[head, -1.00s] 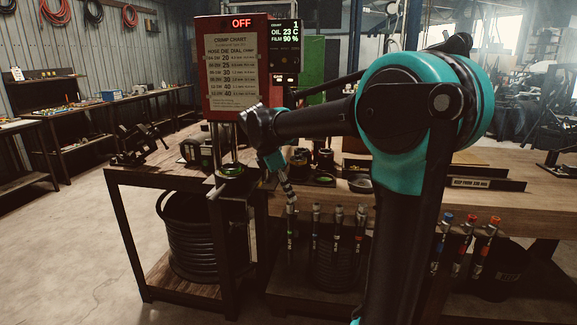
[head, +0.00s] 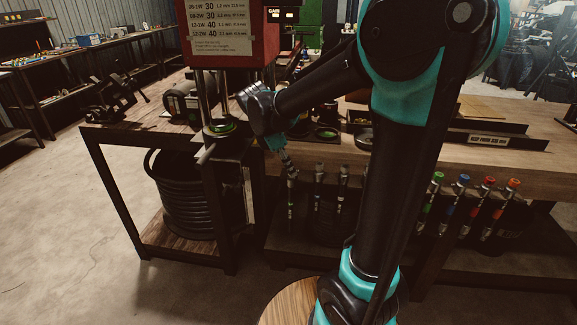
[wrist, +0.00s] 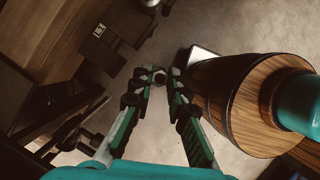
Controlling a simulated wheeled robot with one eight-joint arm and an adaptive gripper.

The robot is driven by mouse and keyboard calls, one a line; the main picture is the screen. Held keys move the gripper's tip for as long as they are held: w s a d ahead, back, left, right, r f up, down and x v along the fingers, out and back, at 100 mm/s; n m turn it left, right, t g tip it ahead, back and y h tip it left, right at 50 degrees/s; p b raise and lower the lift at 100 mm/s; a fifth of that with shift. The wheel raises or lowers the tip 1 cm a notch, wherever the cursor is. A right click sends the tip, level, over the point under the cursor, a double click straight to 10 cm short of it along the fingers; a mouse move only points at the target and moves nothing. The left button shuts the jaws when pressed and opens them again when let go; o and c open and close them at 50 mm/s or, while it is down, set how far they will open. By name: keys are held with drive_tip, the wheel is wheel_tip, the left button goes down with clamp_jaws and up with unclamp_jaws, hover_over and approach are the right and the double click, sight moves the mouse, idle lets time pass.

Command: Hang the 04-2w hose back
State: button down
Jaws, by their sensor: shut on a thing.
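My gripper (head: 283,150) is at the front edge of the bench, left of the arm, pointing down. It is shut on the upper end of a hose (head: 291,196) that hangs below it, dark with metal fittings and a small green mark. In the wrist view, the fingers (wrist: 158,82) close around a round metal hose end (wrist: 159,76). I cannot read the hose's label. Other hoses hang just right of it along the bench front, one of them here (head: 317,190). Whether the held hose touches a holder is too small to tell.
The red crimper (head: 235,45) stands left of my gripper on a bench with a coiled black hose (head: 185,200) below. Several hoses with coloured caps (head: 475,205) hang at the right. A low rail (head: 490,139) lies on the bench top. Floor at left is clear.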

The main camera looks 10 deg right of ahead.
drive_tip(key=w, duration=0.2)
drive_tip(key=w+d+f, duration=0.1)
drive_tip(key=w, duration=0.2)
drive_tip(key=w+d+f, duration=0.1)
drive_tip(key=w, duration=0.1)
drive_tip(key=shift+w+d+f, duration=0.1)
drive_tip(key=shift+w+d, duration=0.15)
drive_tip(key=shift+w, duration=0.05)
drive_tip(key=c, duration=1.4)
unclamp_jaws()
drive_tip(key=v, duration=1.2)
